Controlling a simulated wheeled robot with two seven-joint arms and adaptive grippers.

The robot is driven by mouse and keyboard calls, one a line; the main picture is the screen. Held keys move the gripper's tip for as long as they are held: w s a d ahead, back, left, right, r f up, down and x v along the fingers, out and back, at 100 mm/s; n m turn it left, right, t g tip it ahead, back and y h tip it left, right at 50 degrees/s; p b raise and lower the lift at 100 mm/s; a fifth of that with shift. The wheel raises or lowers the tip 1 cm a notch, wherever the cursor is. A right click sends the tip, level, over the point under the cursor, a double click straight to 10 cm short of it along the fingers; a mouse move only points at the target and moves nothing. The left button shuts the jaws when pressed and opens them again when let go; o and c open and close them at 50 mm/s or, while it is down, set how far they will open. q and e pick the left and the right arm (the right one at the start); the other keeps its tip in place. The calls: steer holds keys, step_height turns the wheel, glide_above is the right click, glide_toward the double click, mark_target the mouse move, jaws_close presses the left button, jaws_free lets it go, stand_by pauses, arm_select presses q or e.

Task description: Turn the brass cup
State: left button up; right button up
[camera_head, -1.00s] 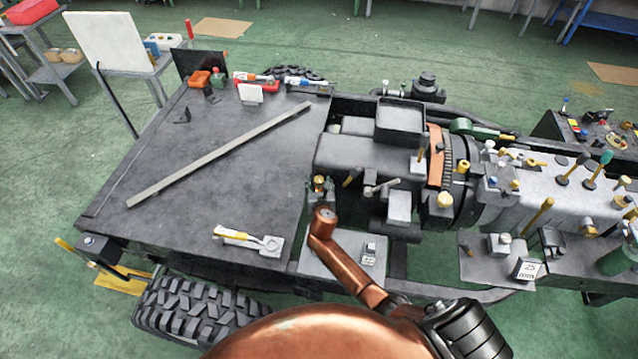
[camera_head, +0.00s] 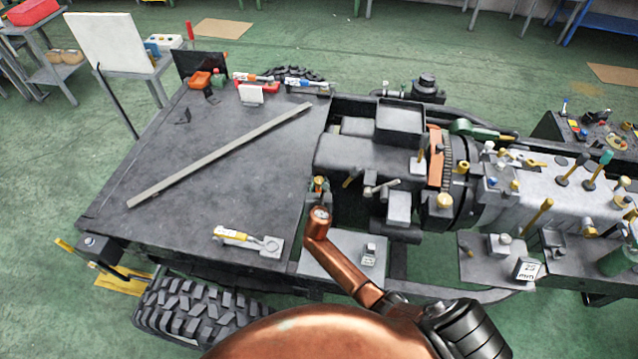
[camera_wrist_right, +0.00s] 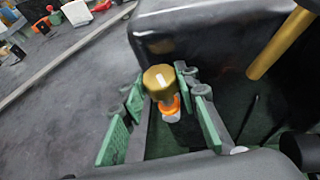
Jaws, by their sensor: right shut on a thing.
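The brass cup (camera_head: 319,181) is a small gold cylinder at the left edge of the engine block, beside the dark deck. In the right wrist view the brass cup (camera_wrist_right: 159,80) stands upright above an orange collar (camera_wrist_right: 171,106) and a pale base. My right gripper (camera_head: 319,189) is over the cup, and its copper arm comes in from below. In the right wrist view the green-padded fingers of the right gripper (camera_wrist_right: 160,94) stand on both sides of the cup, shut on it. The exact contact is partly hidden. My left gripper is not in view.
A long grey bar (camera_head: 220,156) lies across the dark deck (camera_head: 200,130). A yellow-handled tool (camera_head: 240,239) lies at the deck's front edge. In the right wrist view a brass rod (camera_wrist_right: 281,44) rises close to the right of the gripper. The deck's middle is mostly clear.

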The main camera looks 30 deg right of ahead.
steer(key=shift+a+m+g+h, duration=0.1)
steer(key=shift+m+g+h, duration=0.6)
steer(key=shift+m+h, duration=0.4)
steer(key=o, duration=1.2)
steer(key=shift+c, duration=0.2)
steer(key=v, duration=1.2)
steer(key=shift+a+f, duration=0.1)
